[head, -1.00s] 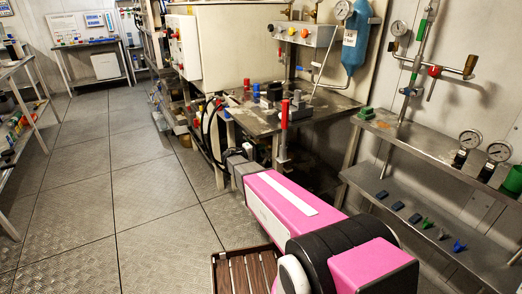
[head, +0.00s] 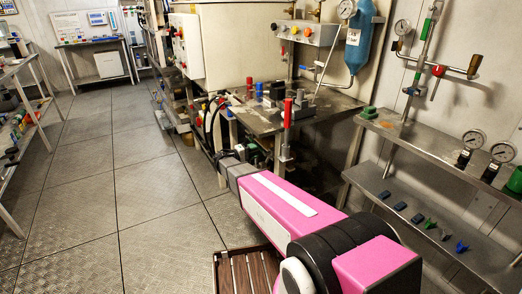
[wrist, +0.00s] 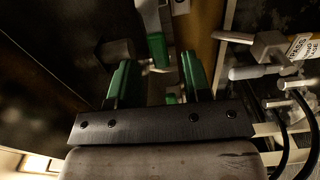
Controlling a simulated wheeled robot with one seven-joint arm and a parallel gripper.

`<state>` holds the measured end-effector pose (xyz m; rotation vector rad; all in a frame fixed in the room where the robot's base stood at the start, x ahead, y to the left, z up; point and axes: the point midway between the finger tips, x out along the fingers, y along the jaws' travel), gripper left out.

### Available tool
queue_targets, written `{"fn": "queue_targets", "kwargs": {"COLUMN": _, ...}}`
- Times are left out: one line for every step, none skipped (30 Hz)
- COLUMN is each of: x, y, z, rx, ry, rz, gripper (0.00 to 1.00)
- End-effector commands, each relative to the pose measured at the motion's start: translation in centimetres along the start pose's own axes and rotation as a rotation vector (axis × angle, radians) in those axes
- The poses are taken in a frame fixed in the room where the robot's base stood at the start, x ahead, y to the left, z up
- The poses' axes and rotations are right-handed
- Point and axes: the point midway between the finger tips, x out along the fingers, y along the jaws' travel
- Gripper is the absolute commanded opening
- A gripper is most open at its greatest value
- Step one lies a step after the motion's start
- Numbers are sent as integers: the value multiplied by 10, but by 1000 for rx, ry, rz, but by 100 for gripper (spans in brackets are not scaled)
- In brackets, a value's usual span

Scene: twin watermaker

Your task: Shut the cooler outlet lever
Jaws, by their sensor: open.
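In the wrist view, a grey lever with a green grip (wrist: 156,48) hangs down from the top edge, just beyond my fingertips. It lines up with the gap between them; I cannot tell whether it is the cooler outlet lever, and its pivot is out of view. My gripper (wrist: 157,82) is open, with green pads on both fingers and nothing clearly held. In the head view, my pink arm reaches toward the low area left of the steel bench (head: 300,120); the fingers are not clear there.
Metal fittings with a white tag (wrist: 302,46) and dark hoses (wrist: 305,120) lie close to the right of my gripper. A red upright handle (head: 287,112) stands at the bench's front. The shelf (head: 430,245) at right holds small parts. The floor (head: 100,190) at left is clear.

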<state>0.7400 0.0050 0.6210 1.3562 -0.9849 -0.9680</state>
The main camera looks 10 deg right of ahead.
Motion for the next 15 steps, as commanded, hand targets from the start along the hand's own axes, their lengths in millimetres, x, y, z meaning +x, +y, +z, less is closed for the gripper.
{"fn": "queue_targets", "kwargs": {"x": -12, "y": 0, "z": 0, "rx": 0, "ry": 3, "rz": 0, "gripper": 45}}
{"fn": "queue_targets", "kwargs": {"x": -17, "y": 0, "z": 0, "rx": 0, "ry": 3, "rz": -1, "gripper": 45}}
{"fn": "queue_targets", "kwargs": {"x": -23, "y": 0, "z": 0, "rx": 0, "ry": 2, "rz": -1, "gripper": 45}}
{"fn": "queue_targets", "kwargs": {"x": -28, "y": 0, "z": 0, "rx": 0, "ry": 2, "rz": -1, "gripper": 45}}
{"fn": "queue_targets", "kwargs": {"x": -32, "y": 0, "z": 0, "rx": 0, "ry": 2, "rz": -1, "gripper": 45}}
{"fn": "queue_targets", "kwargs": {"x": -38, "y": 0, "z": 0, "rx": 0, "ry": 2, "rz": -1, "gripper": 45}}
{"fn": "queue_targets", "kwargs": {"x": -41, "y": 0, "z": 0, "rx": 0, "ry": 2, "rz": -1, "gripper": 45}}
{"fn": "queue_targets", "kwargs": {"x": -44, "y": 0, "z": 0, "rx": 0, "ry": 1, "rz": -1, "gripper": 45}}
{"fn": "queue_targets", "kwargs": {"x": -47, "y": 0, "z": 0, "rx": 0, "ry": 1, "rz": -1, "gripper": 45}}
{"fn": "queue_targets", "kwargs": {"x": -49, "y": 0, "z": 0, "rx": 0, "ry": 0, "rz": -1, "gripper": 45}}
{"fn": "queue_targets", "kwargs": {"x": -51, "y": 0, "z": 0, "rx": 0, "ry": 0, "rz": -1, "gripper": 45}}
{"fn": "queue_targets", "kwargs": {"x": -52, "y": 0, "z": 0, "rx": 0, "ry": 0, "rz": -1, "gripper": 45}}
{"fn": "queue_targets", "kwargs": {"x": -53, "y": 0, "z": 0, "rx": 0, "ry": 0, "rz": -1, "gripper": 45}}
{"fn": "queue_targets", "kwargs": {"x": -54, "y": 0, "z": 0, "rx": 0, "ry": 0, "rz": -1, "gripper": 45}}
{"fn": "queue_targets", "kwargs": {"x": -54, "y": 0, "z": 0, "rx": 0, "ry": 0, "rz": -1, "gripper": 45}}
